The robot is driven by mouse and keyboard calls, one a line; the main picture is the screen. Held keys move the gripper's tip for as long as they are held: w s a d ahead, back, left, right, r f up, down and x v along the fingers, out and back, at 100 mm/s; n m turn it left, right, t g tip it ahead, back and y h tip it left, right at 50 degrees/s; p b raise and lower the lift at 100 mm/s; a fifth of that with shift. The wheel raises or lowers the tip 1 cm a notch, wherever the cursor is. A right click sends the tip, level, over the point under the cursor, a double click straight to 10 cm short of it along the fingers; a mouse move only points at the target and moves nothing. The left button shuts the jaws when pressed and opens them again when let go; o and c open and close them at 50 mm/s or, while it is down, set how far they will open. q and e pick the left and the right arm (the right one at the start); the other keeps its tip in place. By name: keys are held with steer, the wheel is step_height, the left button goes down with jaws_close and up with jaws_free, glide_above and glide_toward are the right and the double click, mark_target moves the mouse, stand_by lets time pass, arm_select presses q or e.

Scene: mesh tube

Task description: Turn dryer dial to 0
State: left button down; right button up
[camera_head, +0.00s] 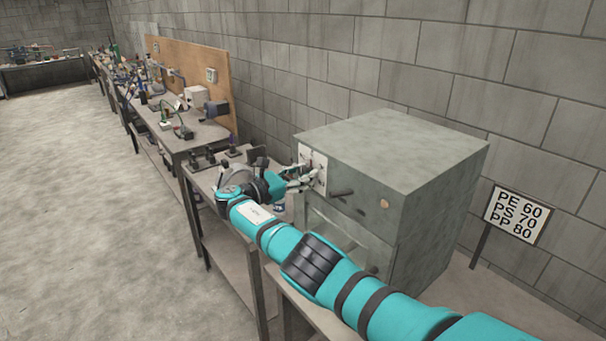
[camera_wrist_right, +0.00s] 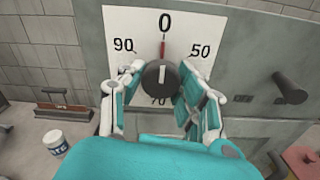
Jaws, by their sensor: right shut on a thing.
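The dryer (camera_head: 400,155) is a large grey box on the bench, with a white dial plate (camera_head: 313,160) on its front. In the right wrist view the plate (camera_wrist_right: 122,22) reads 0 at the top, 50 at the right, 70 at the bottom and 90 at the left. The round dark dial (camera_wrist_right: 160,74) is at its middle, and a red pointer line stands upright towards the 0. My right gripper (camera_wrist_right: 163,84) is shut on the dial, with fingers on both sides. The gripper (camera_head: 303,178) partly hides the dial in the head view. My left gripper is not in view.
A dark handle (camera_wrist_right: 290,88) sticks out of the dryer front, right of the plate. A white jar (camera_wrist_right: 56,143) and a dark tool stand (camera_wrist_right: 64,104) are to the left. A sign (camera_head: 517,213) lists PE 60, PS 70, PP 80. The floor (camera_head: 90,220) at left is clear.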

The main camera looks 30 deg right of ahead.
steer(key=shift+f, duration=0.15)
steer(key=o, duration=1.2)
steer(key=shift+a, duration=0.1)
steer(key=a, duration=0.8)
steer(key=s+a, duration=0.1)
steer(key=a, duration=0.3)
